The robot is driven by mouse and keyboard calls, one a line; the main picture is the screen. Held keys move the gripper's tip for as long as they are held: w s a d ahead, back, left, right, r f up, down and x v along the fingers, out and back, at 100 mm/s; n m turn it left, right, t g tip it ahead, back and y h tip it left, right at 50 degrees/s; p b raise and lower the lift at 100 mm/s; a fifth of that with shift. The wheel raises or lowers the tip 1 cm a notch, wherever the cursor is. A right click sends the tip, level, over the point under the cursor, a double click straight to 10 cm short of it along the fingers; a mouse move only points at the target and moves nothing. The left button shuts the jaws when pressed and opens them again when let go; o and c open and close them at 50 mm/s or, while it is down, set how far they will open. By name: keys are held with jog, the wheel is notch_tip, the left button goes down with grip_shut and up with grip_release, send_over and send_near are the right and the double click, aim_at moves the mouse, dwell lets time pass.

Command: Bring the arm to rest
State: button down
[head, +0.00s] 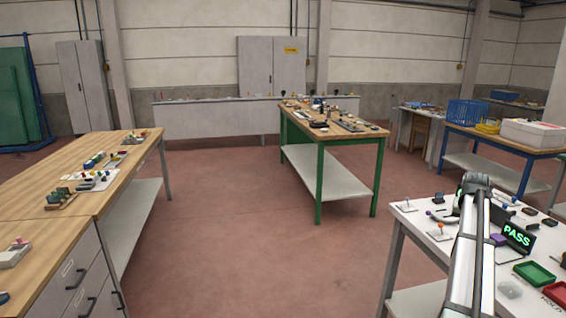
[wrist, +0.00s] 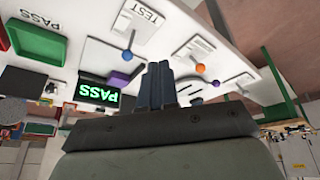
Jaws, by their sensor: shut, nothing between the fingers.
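My gripper shows in the wrist view (wrist: 158,84), its two dark blue fingers pressed together with nothing between them. It is apart from the objects around it, above or beside the white-topped table (head: 410,233). In the head view my arm reaches up from the lower right over this table, and the gripper's fingers cannot be made out there. The screen with green PASS letters (head: 518,236) stands just right of my arm. In the wrist view the same screen (wrist: 99,94) appears upside down, left of the fingers.
The white table carries a green tray (head: 534,273), a red tray (head: 558,291) and an orange-knobbed lever (head: 440,232). A wooden bench (head: 60,180) stands left, a green-legged table (head: 335,137) further back. The reddish floor between them is clear.

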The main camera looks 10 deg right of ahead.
jog(key=s+a+f+n+g+y, duration=0.1)
jog(key=s+a+f, duration=0.3)
jog(key=a+f, duration=0.8)
jog(key=s+a+f+n+g+y, duration=0.1)
jog(key=s+a+f, duration=0.2)
jog(key=a+f, duration=0.85)
jog(key=s+a+f+n+g+y, duration=0.15)
jog(key=s+a+f, duration=0.25)
jog(key=a+f, duration=0.8)
jog(key=s+a+f+n+g, duration=0.2)
jog(key=s+a+f+g, duration=0.1)
jog(key=s+a+f, duration=0.8)
jog(key=s+a+f+n+g, duration=0.3)
jog(key=s+a+f, duration=0.8)
jog(key=s, duration=0.8)
jog(key=a, duration=0.3)
jog(key=shift+s+a, duration=0.2)
jog(key=shift+s, duration=0.15)
